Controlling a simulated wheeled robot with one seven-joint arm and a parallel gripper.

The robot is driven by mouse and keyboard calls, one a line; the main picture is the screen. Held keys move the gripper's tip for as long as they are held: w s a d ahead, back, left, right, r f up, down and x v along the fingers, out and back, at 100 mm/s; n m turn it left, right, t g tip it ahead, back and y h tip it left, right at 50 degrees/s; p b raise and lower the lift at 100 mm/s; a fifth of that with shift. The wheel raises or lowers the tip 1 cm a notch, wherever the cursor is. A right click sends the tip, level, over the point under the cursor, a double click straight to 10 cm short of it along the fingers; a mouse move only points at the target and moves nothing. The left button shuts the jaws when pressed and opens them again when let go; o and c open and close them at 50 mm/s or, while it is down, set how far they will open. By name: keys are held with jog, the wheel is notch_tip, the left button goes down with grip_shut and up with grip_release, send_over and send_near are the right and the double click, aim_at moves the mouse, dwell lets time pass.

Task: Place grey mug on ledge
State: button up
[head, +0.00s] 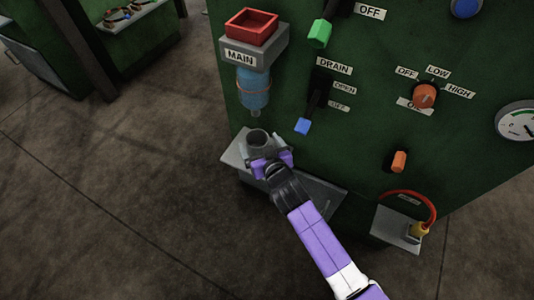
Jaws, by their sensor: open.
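The grey mug (258,137) stands upright on the left part of the grey ledge (234,155), which juts from the green panel. The mug is below the bottle with blue liquid (254,90). My gripper (265,157) is at the near side of the mug, with its purple fingers open around or beside the mug's lower part. The fingers hide the mug's base, so I cannot tell whether they touch it.
The green panel (360,130) carries a blue-tipped drain lever (303,126), a green-tipped lever (320,33), an orange knob (425,95) and a gauge (518,124). A small shelf (392,228) with a red cable juts out at right. Open floor lies left.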

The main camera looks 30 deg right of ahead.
jog(key=d+p+v, duration=0.1)
jog(key=v, duration=0.8)
jog(key=shift+s+a+r, duration=0.2)
jog(key=shift+s+a, duration=0.1)
jog(key=shift+a, duration=0.2)
jog(key=s+r+y, duration=0.1)
jog(key=s+r, duration=0.1)
jog(key=s, duration=1.7)
jog(key=s+r+n+t, duration=0.1)
jog(key=s+r, duration=1.1)
jog(key=s, duration=0.1)
jog(key=shift+s+d, duration=0.2)
jog(key=shift+d, duration=0.3)
jog(key=shift+r, duration=0.1)
notch_tip(320, 180, up, 8)
jog(key=p, duration=0.8)
